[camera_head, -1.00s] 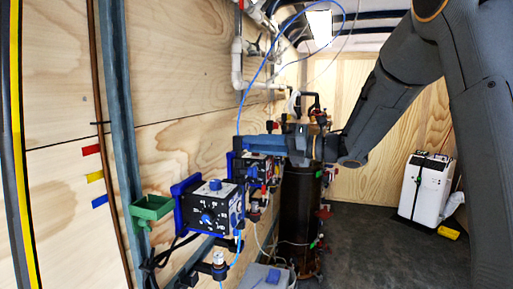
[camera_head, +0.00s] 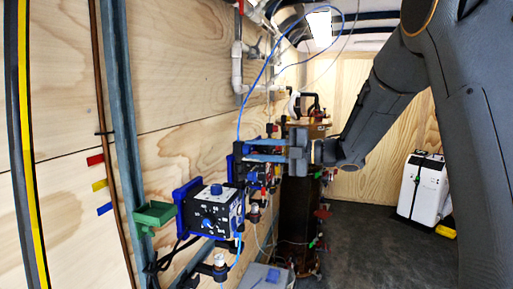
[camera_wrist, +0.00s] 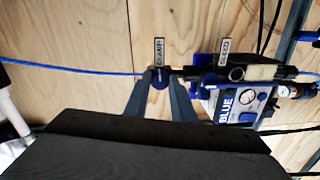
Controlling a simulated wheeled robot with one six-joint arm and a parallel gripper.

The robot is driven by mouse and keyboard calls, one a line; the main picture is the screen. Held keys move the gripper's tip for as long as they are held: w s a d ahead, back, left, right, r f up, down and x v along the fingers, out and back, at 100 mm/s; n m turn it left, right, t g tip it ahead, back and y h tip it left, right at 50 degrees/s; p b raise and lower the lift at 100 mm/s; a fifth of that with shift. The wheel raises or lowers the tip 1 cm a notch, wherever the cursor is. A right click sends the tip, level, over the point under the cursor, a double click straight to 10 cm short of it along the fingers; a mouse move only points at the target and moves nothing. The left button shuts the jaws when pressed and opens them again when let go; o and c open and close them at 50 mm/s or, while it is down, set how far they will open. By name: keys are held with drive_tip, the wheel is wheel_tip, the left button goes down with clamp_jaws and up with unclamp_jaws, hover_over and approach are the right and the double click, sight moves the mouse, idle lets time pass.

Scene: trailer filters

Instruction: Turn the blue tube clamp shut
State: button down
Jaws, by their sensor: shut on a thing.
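The blue tube clamp (camera_wrist: 160,79) shows in the wrist view as a small blue knob on the blue tube (camera_wrist: 70,70), below an upright "CLAMP" label (camera_wrist: 159,52). My gripper (camera_wrist: 160,88) has one finger on each side of this knob and is shut on it. In the head view my gripper (camera_head: 248,150) reaches left toward the wall, its two fingers one above the other. The clamp is hidden there by the fingers and the nearby fittings.
Right of the clamp in the wrist view are a "BLEED" label (camera_wrist: 224,50), a dark fitting and a blue-framed "BLUE" gauge box (camera_wrist: 240,105). In the head view a nearer blue control box (camera_head: 217,210) and a green tray (camera_head: 154,214) stick out from the wall. A brown column (camera_head: 298,220) stands behind.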

drive_tip(key=shift+m, duration=0.5)
drive_tip(key=c, duration=1.5)
unclamp_jaws()
drive_tip(key=b+v, duration=0.2)
drive_tip(key=v, duration=0.6)
drive_tip(key=shift+w, duration=0.1)
